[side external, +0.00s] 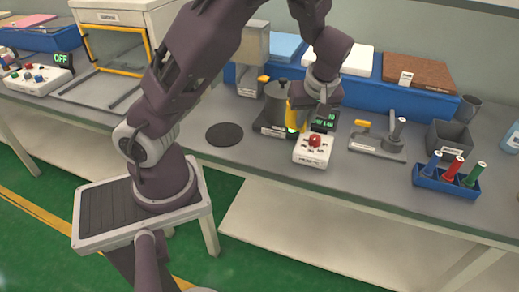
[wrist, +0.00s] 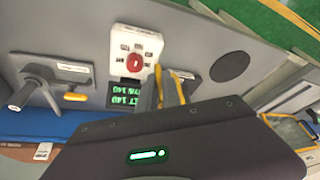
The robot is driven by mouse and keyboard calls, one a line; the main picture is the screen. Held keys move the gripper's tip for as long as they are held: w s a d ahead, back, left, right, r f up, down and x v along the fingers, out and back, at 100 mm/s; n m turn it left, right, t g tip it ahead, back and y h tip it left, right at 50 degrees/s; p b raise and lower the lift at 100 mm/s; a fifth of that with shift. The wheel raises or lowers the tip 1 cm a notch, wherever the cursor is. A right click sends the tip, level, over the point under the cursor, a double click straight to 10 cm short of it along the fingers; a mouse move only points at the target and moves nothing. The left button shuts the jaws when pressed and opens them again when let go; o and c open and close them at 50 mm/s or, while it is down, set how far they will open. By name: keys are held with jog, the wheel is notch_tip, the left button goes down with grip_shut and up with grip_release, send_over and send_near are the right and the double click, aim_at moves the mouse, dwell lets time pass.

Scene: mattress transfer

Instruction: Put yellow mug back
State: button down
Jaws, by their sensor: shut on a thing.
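The yellow mug (side external: 295,117) shows as a small yellow shape at my gripper (side external: 308,103) in the side view, partly covered by the fingers. My gripper is shut on it, above the bench between the metal pot and the white control box. In the wrist view my gripper (wrist: 168,88) points at the bench, with thin yellow parts (wrist: 160,78) at its fingers; most of the mug's shape is hidden there. I cannot tell whether the mug touches anything beneath it.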

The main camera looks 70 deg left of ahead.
jog(key=s+a+n+g+h, duration=0.1)
jog(key=s+a+n+g, duration=0.4)
jog(key=n, duration=0.7)
jog(key=shift+t, duration=0.5)
jog(key=f, duration=0.9)
jog(key=shift+w+a+f, duration=0.2)
jog(key=shift+w+a, duration=0.1)
jog(key=shift+w, duration=0.1)
jog(key=shift+f, duration=0.1)
jog(key=c, duration=1.5)
grip_release()
jog(key=shift+c, duration=0.2)
